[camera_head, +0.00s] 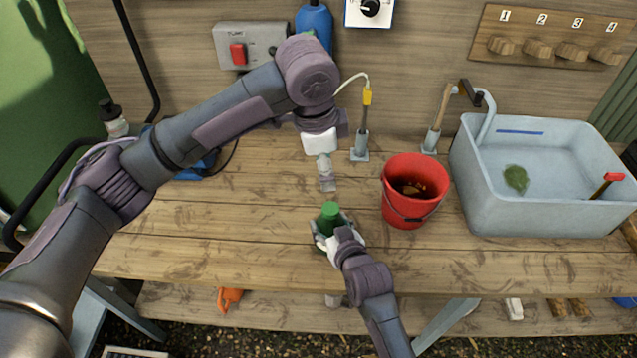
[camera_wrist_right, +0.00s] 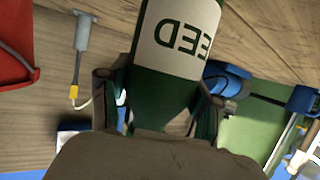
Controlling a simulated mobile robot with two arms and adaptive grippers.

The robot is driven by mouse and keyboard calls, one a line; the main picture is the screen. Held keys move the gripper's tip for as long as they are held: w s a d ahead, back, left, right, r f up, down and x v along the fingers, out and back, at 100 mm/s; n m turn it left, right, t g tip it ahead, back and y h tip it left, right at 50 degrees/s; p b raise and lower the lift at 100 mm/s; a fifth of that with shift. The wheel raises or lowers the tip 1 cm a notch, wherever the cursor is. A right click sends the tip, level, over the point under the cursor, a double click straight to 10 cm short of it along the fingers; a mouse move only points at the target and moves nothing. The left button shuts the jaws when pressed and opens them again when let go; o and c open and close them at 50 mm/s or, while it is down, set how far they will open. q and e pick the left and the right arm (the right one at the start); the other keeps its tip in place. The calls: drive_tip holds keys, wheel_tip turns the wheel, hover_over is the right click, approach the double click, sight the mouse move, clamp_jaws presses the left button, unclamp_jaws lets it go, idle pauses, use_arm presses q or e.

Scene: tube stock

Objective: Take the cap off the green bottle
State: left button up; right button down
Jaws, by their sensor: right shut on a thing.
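The green bottle (camera_wrist_right: 165,92) shows in the right wrist view with a pale label reading "EED", upside down in that picture. My right gripper (camera_head: 331,230) is shut around it, one finger on each side. In the head view the bright green cap (camera_head: 330,210) is on top of the bottle, near the table's front edge; the gripper hides most of the bottle's body. The cap is outside the right wrist view. My left gripper (camera_head: 326,180) points down, a little behind and above the cap, apart from it. Its fingers look narrow from here, and their opening cannot be judged.
A red bucket (camera_head: 400,214) stands close to the right of the bottle. A grey sink (camera_head: 480,205) is farther right. A probe holder (camera_head: 360,152) with a yellow-tipped cable stands behind. The wooden tabletop (camera_head: 200,240) is clear to the left of the bottle.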

sight(330, 208)
use_arm(q)
drive_tip(key=f+m, duration=0.4)
drive_tip(key=m, duration=0.5)
drive_tip(key=f+m, duration=0.5)
drive_tip(key=m, duration=0.5)
drive_tip(key=w+d+f+m+h, duration=0.1)
drive_tip(key=f+m, duration=0.3)
drive_tip(key=m, duration=0.5)
drive_tip(key=shift+w+f+m+t, duration=0.1)
drive_tip(key=shift+f+m+t, duration=0.2)
drive_tip(key=shift+m, duration=0.1)
